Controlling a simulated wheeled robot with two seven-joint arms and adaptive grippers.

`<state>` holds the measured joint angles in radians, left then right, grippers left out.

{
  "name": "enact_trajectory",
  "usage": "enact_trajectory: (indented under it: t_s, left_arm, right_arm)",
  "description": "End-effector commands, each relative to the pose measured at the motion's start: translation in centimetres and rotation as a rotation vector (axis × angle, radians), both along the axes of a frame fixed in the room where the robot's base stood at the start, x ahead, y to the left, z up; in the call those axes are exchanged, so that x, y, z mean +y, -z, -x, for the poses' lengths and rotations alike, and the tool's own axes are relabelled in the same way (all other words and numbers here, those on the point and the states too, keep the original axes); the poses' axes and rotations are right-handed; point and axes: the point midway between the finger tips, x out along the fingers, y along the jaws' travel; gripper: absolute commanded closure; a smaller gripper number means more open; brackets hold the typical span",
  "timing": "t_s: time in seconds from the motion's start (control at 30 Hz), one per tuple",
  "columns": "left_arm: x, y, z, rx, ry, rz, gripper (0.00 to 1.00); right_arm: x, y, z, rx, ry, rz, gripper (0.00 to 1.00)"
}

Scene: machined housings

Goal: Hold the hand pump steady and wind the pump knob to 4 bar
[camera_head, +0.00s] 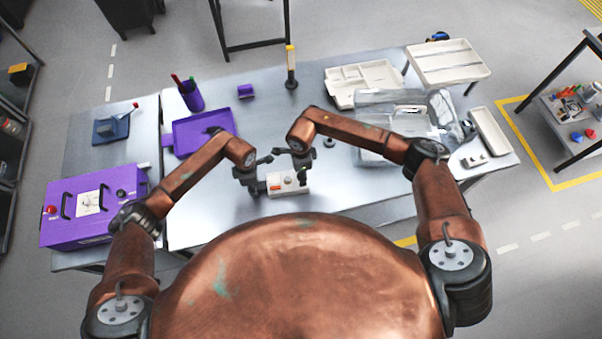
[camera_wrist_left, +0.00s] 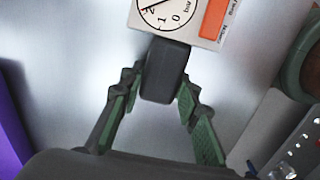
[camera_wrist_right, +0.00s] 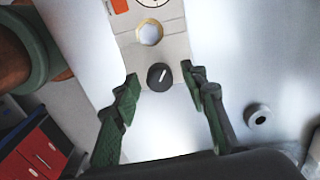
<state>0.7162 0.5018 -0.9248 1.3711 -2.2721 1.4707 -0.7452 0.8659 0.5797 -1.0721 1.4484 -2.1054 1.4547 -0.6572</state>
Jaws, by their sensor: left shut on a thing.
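The hand pump (camera_head: 290,184) is a pale block with an orange label, lying on the grey table in front of me. Its gauge (camera_wrist_left: 168,12) is partly cut off in the left wrist view; the 0, 1, 2 and "bar" show, and I cannot read the needle surely. My left gripper (camera_wrist_left: 158,88) is shut on the pump's dark grip (camera_wrist_left: 166,70). The black pump knob (camera_wrist_right: 159,77) with a white mark shows in the right wrist view. My right gripper (camera_wrist_right: 162,84) is open, its fingers either side of the knob with gaps visible.
A purple case (camera_head: 90,205) stands at left and a purple tray (camera_head: 200,133) behind it. Pale trays (camera_head: 365,82) and a clear bin (camera_head: 385,150) stand at right. A small round part (camera_wrist_right: 257,116) lies beside the pump. Table around the pump is mostly clear.

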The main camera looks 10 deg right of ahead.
Motion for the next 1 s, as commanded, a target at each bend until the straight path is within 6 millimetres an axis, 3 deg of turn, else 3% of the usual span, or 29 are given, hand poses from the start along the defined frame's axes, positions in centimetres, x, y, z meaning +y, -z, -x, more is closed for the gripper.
enact_trajectory:
  t_s: [0.07,0.67,1.0]
  left_arm:
    - [-0.01,-0.02,-0.02,0.0,0.0,0.0,1.0]
    - [-0.02,-0.03,-0.02,-0.001,0.0,0.0,1.0]
    - [-0.01,-0.02,-0.02,0.0,0.0,0.0,1.0]
  right_arm:
    - [0.01,-0.02,0.0,0.0,0.0,0.0,0.6]
    - [0.0,-0.06,-0.02,0.0,0.0,0.0,1.0]
    - [-0.01,-0.08,-0.04,-0.001,0.046,0.0,1.0]
